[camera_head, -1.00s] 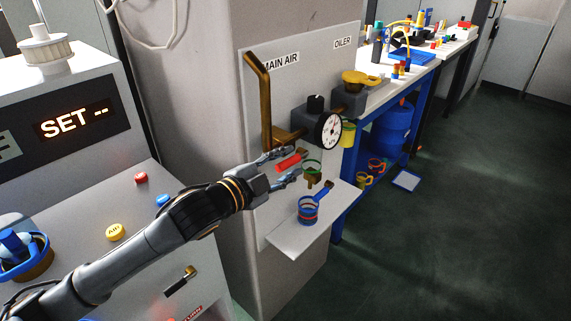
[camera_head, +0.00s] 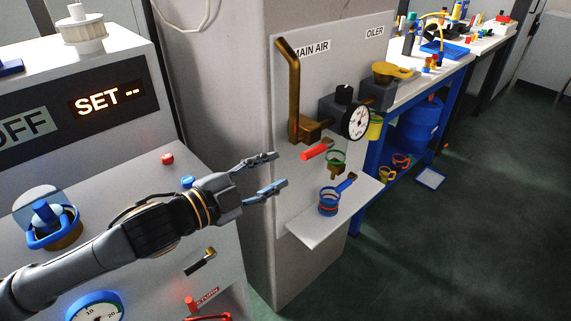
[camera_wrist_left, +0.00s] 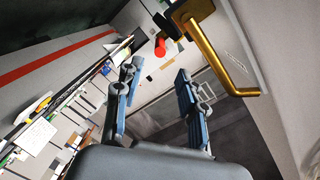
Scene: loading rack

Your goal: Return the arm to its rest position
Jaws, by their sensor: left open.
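My left gripper (camera_head: 278,173) is open and empty in the head view. It is in front of the grey pillar, left of the air panel and apart from it. In the left wrist view its two fingers (camera_wrist_left: 158,95) are spread with nothing between them. A red handle (camera_head: 317,149) on the panel is to the right of the fingertips. The red piece also shows beyond the fingers in the left wrist view (camera_wrist_left: 160,47). The brass lever (camera_head: 292,90) is above and right of the gripper. My right gripper is in neither view.
A console with a "SET --" display (camera_head: 107,101), buttons and a gauge (camera_head: 97,307) lies beneath and behind my left arm. A blue workbench (camera_head: 377,150) stands at the right. Dark open floor lies beyond.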

